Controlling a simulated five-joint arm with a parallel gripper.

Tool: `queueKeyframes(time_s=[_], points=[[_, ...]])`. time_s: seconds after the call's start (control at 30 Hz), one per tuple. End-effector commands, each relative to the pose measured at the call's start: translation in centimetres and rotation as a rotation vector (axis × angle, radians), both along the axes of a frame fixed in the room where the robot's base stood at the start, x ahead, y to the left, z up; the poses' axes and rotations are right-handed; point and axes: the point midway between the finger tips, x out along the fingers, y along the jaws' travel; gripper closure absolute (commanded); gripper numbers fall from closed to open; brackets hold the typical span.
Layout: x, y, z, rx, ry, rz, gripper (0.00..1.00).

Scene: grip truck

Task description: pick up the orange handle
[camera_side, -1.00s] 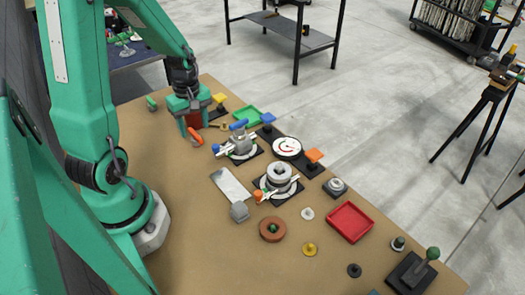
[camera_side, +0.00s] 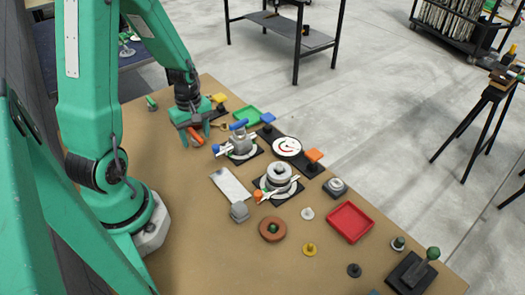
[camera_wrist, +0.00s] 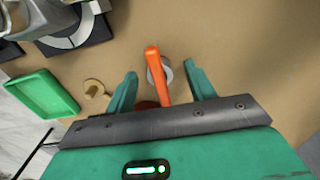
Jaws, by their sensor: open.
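The orange handle (camera_wrist: 154,62) stands out in the wrist view between the two fingers of my gripper (camera_wrist: 161,69), with a gap on each side. A grey round part (camera_wrist: 167,75) shows beside the handle. A reddish-brown piece shows at its lower end, partly hidden by my gripper. In the side view, my gripper (camera_side: 196,137) is low over the far left of the table, with its green fingers apart around the orange handle (camera_side: 195,134). My gripper is open; no finger contact with the handle is visible.
A red tray (camera_side: 350,222) and several loose parts lie nearer the front. The brown table (camera_side: 145,135) is mostly bare left of my gripper.

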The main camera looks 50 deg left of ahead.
Motion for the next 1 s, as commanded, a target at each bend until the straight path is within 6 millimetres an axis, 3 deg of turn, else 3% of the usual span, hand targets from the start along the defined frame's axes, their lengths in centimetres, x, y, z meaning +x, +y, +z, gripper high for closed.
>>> queueKeyframes(time_s=[0.03,0.23,0.3,0.67,1.0], points=[[0.0,0.0,0.0,0.0,0.0,0.0,0.49],[0.0,0.0,0.0,0.0,0.0,0.0,0.89],[0.0,0.0,0.0,0.0,-0.001,0.0,0.96],[0.1,0.0,0.2,0.001,-0.002,0.0,0.96],[0.1,0.1,2.3,0.003,-0.004,0.0,0.96]])
